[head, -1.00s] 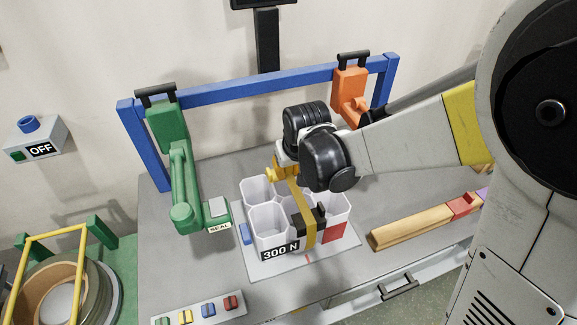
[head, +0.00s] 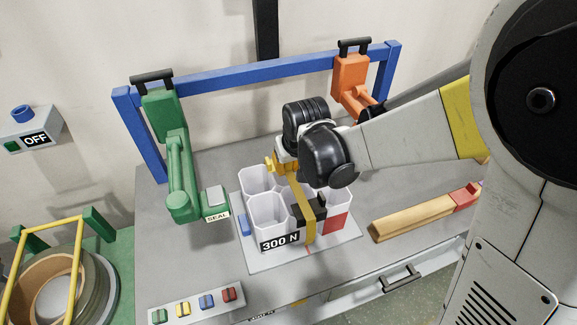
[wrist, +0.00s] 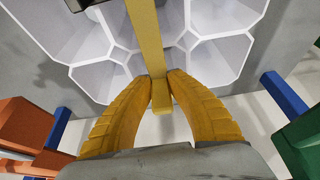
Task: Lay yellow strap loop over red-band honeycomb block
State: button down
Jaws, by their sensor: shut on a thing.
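The white honeycomb block (head: 268,211) has several open cells and a red patch (head: 336,222) on its right front face. It stands on a pale plate on the bench. The yellow strap (head: 303,200) runs across the block's top and down its front, past a black buckle. My gripper (head: 280,163) is at the block's back edge. In the wrist view, my gripper's yellow fingers (wrist: 158,78) are shut on the end of the strap (wrist: 147,35), and the strap runs over the white cells (wrist: 95,80).
A green arm marked SEAL (head: 180,170) stands left of the block, an orange unit (head: 352,80) behind right, under a blue frame (head: 250,88). A wooden bar (head: 415,217) lies right. Coloured buttons (head: 196,303) sit front left. A coil with a yellow frame (head: 60,285) stands far left.

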jog(key=shift+f, duration=0.15)
jog(key=c, duration=1.3)
grip_release()
jog(key=shift+o, duration=0.6)
jog(key=o, duration=0.3)
jog(key=shift+o, duration=0.2)
jog(key=shift+r+p, duration=2.15)
jog(key=shift+r, duration=0.9)
